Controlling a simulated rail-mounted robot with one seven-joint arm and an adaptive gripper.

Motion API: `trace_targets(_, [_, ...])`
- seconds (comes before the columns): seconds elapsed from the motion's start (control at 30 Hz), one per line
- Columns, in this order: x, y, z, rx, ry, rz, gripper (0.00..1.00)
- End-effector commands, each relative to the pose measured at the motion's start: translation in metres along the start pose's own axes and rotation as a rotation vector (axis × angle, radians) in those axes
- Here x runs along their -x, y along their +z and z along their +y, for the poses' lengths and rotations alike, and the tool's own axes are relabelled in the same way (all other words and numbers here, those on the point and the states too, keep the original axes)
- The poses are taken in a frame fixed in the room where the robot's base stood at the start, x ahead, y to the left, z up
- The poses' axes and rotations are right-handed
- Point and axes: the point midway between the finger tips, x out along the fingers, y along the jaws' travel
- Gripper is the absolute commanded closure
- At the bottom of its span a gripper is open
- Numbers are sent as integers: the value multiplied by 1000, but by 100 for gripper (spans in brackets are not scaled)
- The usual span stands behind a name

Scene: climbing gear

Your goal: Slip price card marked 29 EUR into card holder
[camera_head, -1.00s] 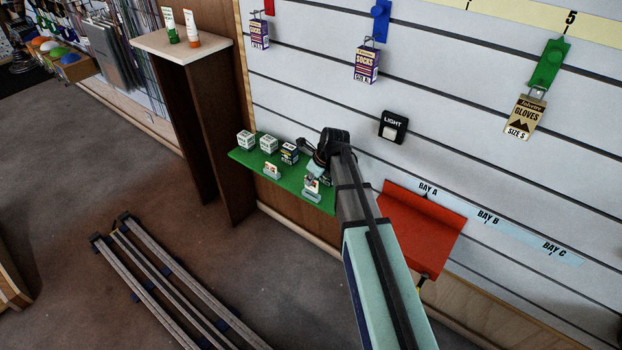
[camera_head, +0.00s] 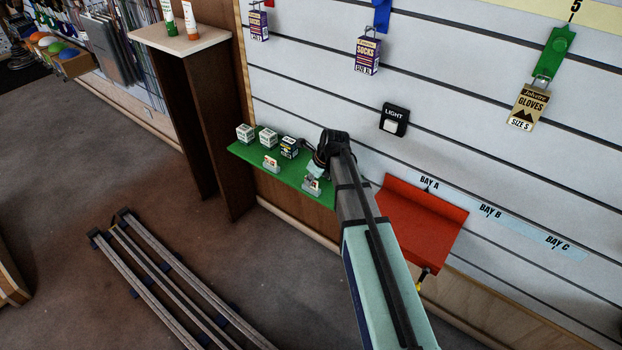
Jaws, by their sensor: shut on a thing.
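My gripper (camera_head: 317,170) is at the right part of the green shelf (camera_head: 252,160), pointing down, and its fingers are small and partly hidden by my arm. It is shut on a small white price card (camera_head: 314,182). The card is upright at the right-hand grey card holder (camera_head: 311,190), and its lower edge appears to meet the holder. I cannot tell whether it sits fully in the slot, and its print is too small to read. A second holder (camera_head: 270,167) to the left has a small card standing in it.
Several small boxes (camera_head: 268,138) stand along the back of the green shelf, left of my gripper. A red sloped shelf (camera_head: 420,215) is to the right of my arm. A light switch (camera_head: 394,120) is on the slatted wall above. The shelf's front left is clear.

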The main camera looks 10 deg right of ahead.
Motion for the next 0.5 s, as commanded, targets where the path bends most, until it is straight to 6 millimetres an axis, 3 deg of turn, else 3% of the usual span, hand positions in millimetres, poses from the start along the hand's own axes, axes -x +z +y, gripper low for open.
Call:
trace_targets(0.33, [0, 0, 0, 0, 0, 0, 100])
trace_targets(0.37, [0, 0, 0, 0, 0, 0, 79])
trace_targets(0.4, [0, 0, 0, 0, 0, 0, 65])
trace_targets(0.43, [0, 0, 0, 0, 0, 0, 60])
trace_targets(0.5, [0, 0, 0, 0, 0, 0, 60])
